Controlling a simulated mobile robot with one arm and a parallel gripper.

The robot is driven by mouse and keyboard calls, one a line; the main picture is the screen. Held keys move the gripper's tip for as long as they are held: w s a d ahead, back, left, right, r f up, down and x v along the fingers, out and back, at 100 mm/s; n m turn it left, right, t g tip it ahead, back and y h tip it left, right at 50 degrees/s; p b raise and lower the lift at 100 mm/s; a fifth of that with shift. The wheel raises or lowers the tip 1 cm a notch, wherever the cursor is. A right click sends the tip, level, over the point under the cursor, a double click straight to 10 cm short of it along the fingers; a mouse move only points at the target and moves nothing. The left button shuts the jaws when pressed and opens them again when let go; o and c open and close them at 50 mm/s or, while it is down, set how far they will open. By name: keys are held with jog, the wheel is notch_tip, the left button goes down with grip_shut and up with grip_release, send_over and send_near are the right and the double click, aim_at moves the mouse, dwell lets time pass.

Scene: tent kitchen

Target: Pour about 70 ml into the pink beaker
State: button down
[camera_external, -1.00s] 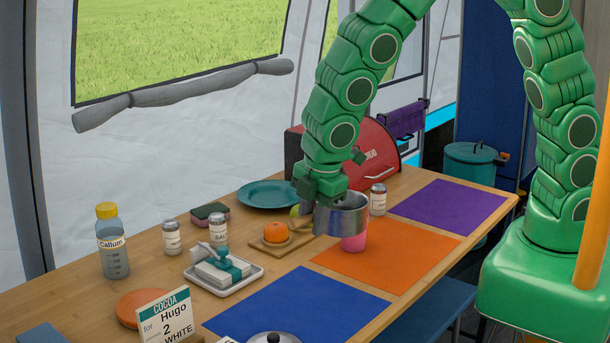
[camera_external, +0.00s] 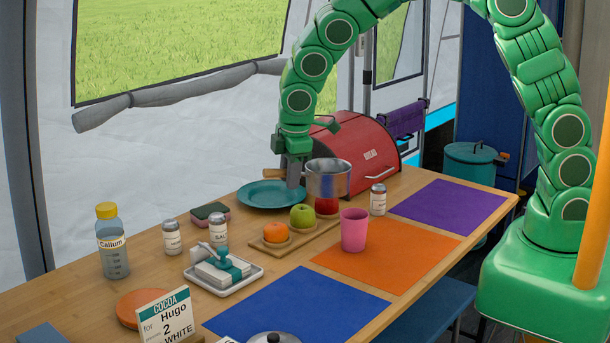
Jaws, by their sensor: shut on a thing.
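My gripper (camera_external: 293,176) is shut on the handle of a metal saucepan (camera_external: 328,181). The wooden end of the handle sticks out to the left of the jaws. The pan looks about upright, held behind the fruit board and near the teal plate; its contents are hidden.
A board (camera_external: 312,235) holds an orange, a green apple and a red fruit. A labelled jar (camera_external: 378,200) stands behind the beaker. A teal plate (camera_external: 268,194) and red bread bin (camera_external: 362,150) are at the back. The purple mat (camera_external: 447,208) and blue mat (camera_external: 295,309) are mostly clear.

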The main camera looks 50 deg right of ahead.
jog(key=w+d+m, duration=0.2)
jog(key=w+d, duration=0.2)
jog(key=d, duration=0.4)
jog(key=w+d+m, duration=0.2)
jog(key=w+d, duration=0.2)
jog(key=d, duration=0.4)
notch_tip(320, 180, down, 7)
jog(key=shift+w+h, duration=0.15)
jog(key=shift+h, duration=0.25)
jog(key=shift+f, duration=0.1)
